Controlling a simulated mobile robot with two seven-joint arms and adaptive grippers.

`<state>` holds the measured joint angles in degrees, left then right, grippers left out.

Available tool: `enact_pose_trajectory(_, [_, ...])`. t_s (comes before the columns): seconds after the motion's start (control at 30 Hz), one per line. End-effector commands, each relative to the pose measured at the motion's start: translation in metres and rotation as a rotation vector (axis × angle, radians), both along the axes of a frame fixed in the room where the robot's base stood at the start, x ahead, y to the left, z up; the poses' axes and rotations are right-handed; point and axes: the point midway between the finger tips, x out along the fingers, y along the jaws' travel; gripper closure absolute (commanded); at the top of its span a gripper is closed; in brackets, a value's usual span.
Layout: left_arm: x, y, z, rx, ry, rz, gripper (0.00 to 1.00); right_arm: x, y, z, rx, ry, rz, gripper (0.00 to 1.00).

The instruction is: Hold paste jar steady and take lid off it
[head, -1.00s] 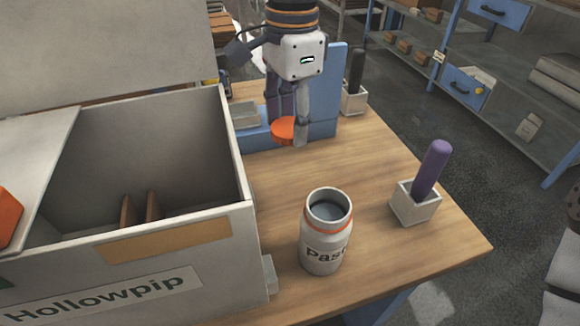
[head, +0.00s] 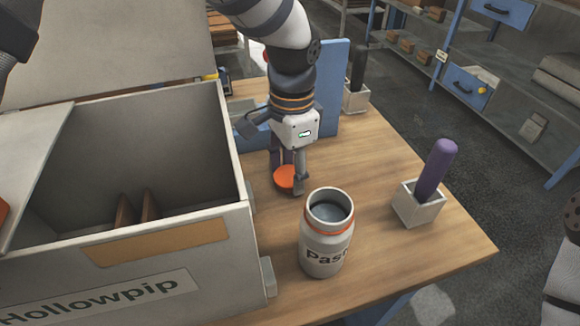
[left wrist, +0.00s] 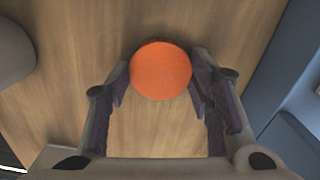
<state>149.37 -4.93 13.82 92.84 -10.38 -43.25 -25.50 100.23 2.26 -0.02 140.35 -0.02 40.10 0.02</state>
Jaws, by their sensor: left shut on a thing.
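The white paste jar (head: 326,250) stands upright on the table near its front edge, with its mouth open and an orange ring below the rim. My left gripper (head: 287,182) is shut on the round orange lid (head: 285,176), just behind and left of the jar, apart from it. In the left wrist view the lid (left wrist: 160,70) sits between both fingertips, over bare wood. I cannot tell whether it touches the table. My right gripper is not in view, and nothing holds the jar.
A large grey bin (head: 248,225) labelled Hollowpip stands left of the jar. A white holder (head: 416,206) with a purple-handled tool (head: 437,168) is to the right. A blue stand (head: 328,100) and another small holder (head: 356,97) are behind. The table (head: 380,160) is bare between them.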

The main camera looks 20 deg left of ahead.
Motion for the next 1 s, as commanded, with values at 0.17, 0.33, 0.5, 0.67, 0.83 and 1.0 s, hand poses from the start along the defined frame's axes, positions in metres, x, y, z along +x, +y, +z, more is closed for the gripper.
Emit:
enact_pose_trajectory(0.17, [0.0, 0.0, -0.002, 0.001, 0.001, 0.0, 0.32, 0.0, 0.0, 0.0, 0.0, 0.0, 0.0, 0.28])
enact_pose_trajectory(0.33, [0.0, 0.0, -0.002, 0.001, 0.001, 0.0, 0.32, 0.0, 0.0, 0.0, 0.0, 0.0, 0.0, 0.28])
enact_pose_trajectory(0.5, [0.001, 0.0, 0.006, 0.0, -0.003, 0.0, 0.32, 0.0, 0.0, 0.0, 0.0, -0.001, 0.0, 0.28])
enact_pose_trajectory(0.67, [0.002, -0.001, 0.047, -0.002, -0.008, 0.001, 0.32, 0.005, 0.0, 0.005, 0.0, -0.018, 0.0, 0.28])
enact_pose_trajectory(0.83, [0.002, -0.002, 0.092, -0.002, -0.006, 0.001, 0.32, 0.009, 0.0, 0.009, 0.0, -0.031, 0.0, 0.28])
enact_pose_trajectory(1.0, [0.002, -0.002, 0.116, -0.001, -0.001, 0.0, 0.32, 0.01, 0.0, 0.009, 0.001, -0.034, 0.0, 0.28])
